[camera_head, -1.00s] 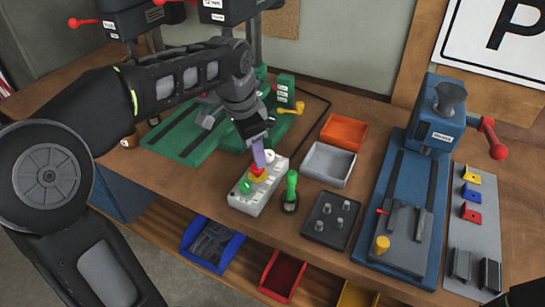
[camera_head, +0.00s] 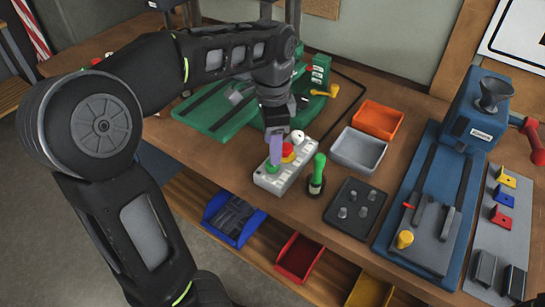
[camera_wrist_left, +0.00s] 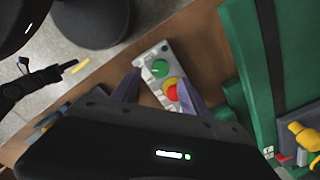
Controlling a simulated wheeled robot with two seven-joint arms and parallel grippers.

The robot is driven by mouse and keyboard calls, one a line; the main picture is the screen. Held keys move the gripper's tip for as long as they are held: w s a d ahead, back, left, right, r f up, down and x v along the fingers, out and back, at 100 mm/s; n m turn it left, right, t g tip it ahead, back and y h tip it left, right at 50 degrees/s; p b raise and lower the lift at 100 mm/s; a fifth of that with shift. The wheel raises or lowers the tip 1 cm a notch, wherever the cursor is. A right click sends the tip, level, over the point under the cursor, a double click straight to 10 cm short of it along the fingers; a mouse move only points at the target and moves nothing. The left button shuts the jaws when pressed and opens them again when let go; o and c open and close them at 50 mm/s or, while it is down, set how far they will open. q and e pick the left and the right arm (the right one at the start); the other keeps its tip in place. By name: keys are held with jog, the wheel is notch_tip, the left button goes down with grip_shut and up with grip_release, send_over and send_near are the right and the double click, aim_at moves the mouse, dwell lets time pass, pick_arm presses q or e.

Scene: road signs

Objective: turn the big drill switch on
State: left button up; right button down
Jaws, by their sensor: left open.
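The control box (camera_head: 284,176) is pale grey, on the workbench, with a green round switch (camera_head: 272,169) at its near end. Beside that is a red button on a yellow ring (camera_head: 288,152), and a white knob (camera_head: 297,136) shows at the far end. In the left wrist view the green switch (camera_wrist_left: 160,68) and the red button (camera_wrist_left: 170,93) show between the spread, empty fingers (camera_wrist_left: 159,96). Contact cannot be told.
A green-handled tool (camera_head: 317,175) stands close right of the box. The green machine base (camera_head: 215,112) lies behind; a blue machine (camera_head: 428,200) stands right.

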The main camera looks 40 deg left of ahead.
pick_arm(q)
notch_tip(320, 180, down, 5)
jog(key=shift+f, duration=0.1)
dwell(0.3)
grip_shut()
dwell(0.4)
